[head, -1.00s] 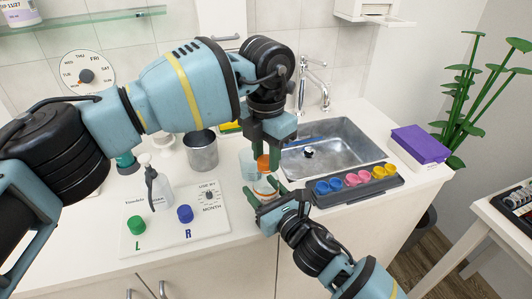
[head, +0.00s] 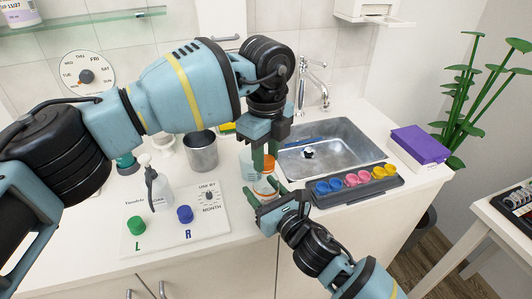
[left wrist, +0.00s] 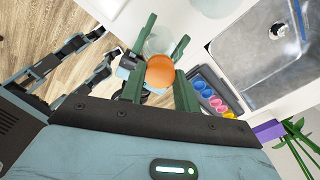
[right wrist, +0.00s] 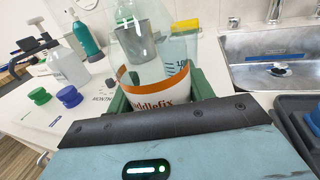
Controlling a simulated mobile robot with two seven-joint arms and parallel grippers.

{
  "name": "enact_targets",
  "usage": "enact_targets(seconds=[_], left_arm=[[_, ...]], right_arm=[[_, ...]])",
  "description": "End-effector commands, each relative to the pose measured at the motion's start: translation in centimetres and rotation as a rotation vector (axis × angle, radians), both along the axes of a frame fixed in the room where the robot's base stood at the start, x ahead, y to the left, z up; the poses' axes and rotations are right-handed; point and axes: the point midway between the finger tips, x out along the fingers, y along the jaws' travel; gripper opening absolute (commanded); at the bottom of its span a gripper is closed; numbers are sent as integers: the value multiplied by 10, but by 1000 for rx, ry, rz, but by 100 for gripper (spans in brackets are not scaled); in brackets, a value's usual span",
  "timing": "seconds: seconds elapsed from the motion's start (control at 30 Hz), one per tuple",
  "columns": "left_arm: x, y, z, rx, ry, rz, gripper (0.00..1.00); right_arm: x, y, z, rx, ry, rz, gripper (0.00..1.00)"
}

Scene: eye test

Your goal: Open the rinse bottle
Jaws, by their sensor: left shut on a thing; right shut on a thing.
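The rinse bottle (head: 264,189) is clear with an orange-and-white label. It stands upright near the counter's front edge; the right wrist view shows its label (right wrist: 165,100) close up. My right gripper (head: 266,199) is shut around its body from the front. My left gripper (head: 265,155) comes from above and is shut on the orange cap (head: 264,166), at the top of the bottle. In the left wrist view the cap (left wrist: 160,72) sits between the green fingers. The fingers partly hide it, and I cannot tell whether it is still on the neck.
A clear beaker (head: 245,161) stands close behind the bottle. The sink (head: 325,157) and a tray (head: 350,196) of coloured cups are to the right.

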Motion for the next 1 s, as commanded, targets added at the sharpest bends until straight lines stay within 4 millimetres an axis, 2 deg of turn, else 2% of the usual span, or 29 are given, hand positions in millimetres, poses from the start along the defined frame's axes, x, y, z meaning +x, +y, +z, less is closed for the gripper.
enact_targets(seconds=[0.1, 0.23, 1.0], left_arm=[[0, -1, 0, -1, 1, 152, 4], [0, -1, 0, -1, 1, 250, 4], [0, 0, 3, -1, 1, 244, 4]], right_arm=[[0, 0, -1, -1, 2, -1, 0], [0, 0, -1, -2, 1, -1, 0], [0, 0, -1, -1, 1, 0, 0]])
